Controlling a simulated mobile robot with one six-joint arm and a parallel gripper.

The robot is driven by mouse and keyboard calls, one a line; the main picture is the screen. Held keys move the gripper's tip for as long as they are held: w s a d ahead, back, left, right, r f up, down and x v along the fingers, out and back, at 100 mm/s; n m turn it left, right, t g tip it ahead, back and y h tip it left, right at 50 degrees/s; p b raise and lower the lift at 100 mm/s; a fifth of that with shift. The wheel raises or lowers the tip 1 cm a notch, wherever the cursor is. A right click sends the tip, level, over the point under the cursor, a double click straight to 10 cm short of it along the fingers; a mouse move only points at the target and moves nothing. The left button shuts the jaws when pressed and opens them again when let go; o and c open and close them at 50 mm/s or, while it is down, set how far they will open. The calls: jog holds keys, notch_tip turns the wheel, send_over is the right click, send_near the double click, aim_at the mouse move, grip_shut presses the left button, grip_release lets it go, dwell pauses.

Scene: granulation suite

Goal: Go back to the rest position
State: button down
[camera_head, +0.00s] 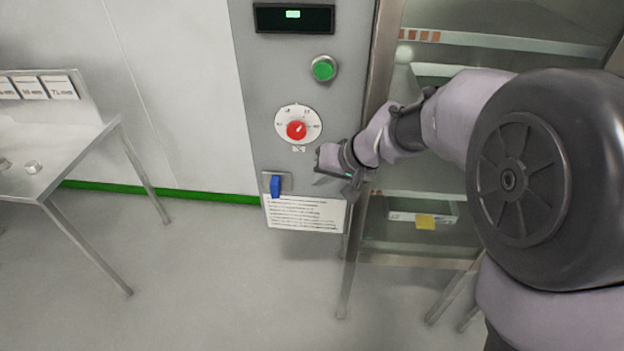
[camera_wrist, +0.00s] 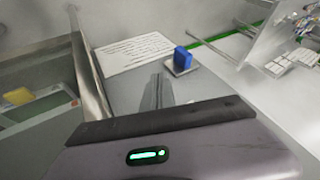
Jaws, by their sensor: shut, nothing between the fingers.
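My gripper (camera_head: 353,191) is in front of the lower right side of the grey control panel (camera_head: 252,110), right of a blue switch (camera_head: 276,186). In the wrist view the fingers (camera_wrist: 155,90) are together with nothing between them. The blue switch also shows in the wrist view (camera_wrist: 182,58), on a small metal plate beyond the fingertips and apart from them. The panel carries a red knob (camera_head: 296,130) on a white dial, a green button (camera_head: 323,68) and a display (camera_head: 293,17) with a lit green patch.
A printed sheet (camera_head: 303,213) hangs low on the panel. A glass-fronted cabinet (camera_head: 410,245) stands right behind my arm, with a yellow label (camera_head: 425,221) inside. A metal table (camera_head: 60,165) stands at the left. The floor (camera_head: 190,270) between is clear.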

jog(key=shift+s+r, duration=0.1)
dwell(0.4)
jog(key=s+d+r+m+h, duration=0.1)
jog(key=s+d+r, duration=0.3)
jog(key=s+r, duration=0.45)
jog(key=s+d+m+h, duration=0.1)
jog(key=s+d, duration=0.1)
jog(key=s, duration=0.4)
jog(key=s+d+m, duration=0.1)
jog(key=s+d, duration=0.2)
jog(key=s, duration=0.3)
jog(key=s+d+f+m+t+h, duration=0.1)
jog(key=s+d+m, duration=0.1)
jog(key=s, duration=0.4)
jog(key=shift+s+d+h, duration=0.15)
jog(key=shift+d+h, duration=0.15)
jog(key=shift+d, duration=0.1)
